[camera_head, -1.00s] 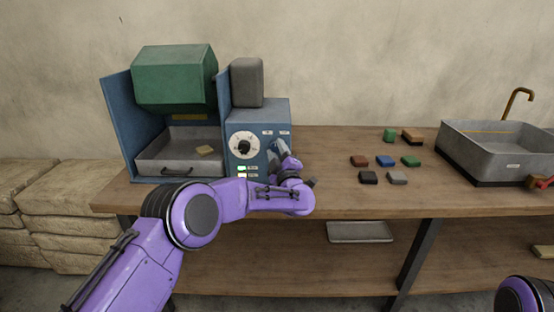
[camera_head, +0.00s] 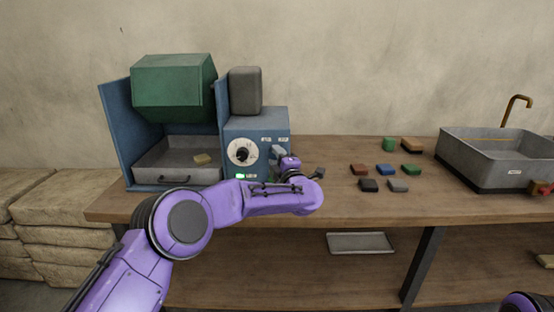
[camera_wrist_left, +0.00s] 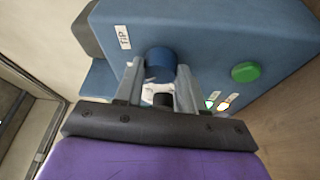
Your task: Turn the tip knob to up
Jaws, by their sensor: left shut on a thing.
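The tip knob (camera_wrist_left: 160,62) is a round blue knob on the front of the blue control box (camera_head: 258,123), beside a white "TIP" label (camera_wrist_left: 123,37) in the left wrist view. My left gripper (camera_wrist_left: 160,82) is shut on it, one grey finger on each side. In the head view my left gripper (camera_head: 278,154) is at the right part of the box's front. There the knob is hidden behind the gripper and wrist. The knob's pointing direction cannot be told. My right gripper is not in view.
A white dial (camera_head: 243,153) sits left of my gripper, and a green button (camera_wrist_left: 245,72) shows on the box. A green drum (camera_head: 174,88) is above a grey tray (camera_head: 150,174). Several small blocks lie right of the arm, before a grey sink (camera_head: 485,174).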

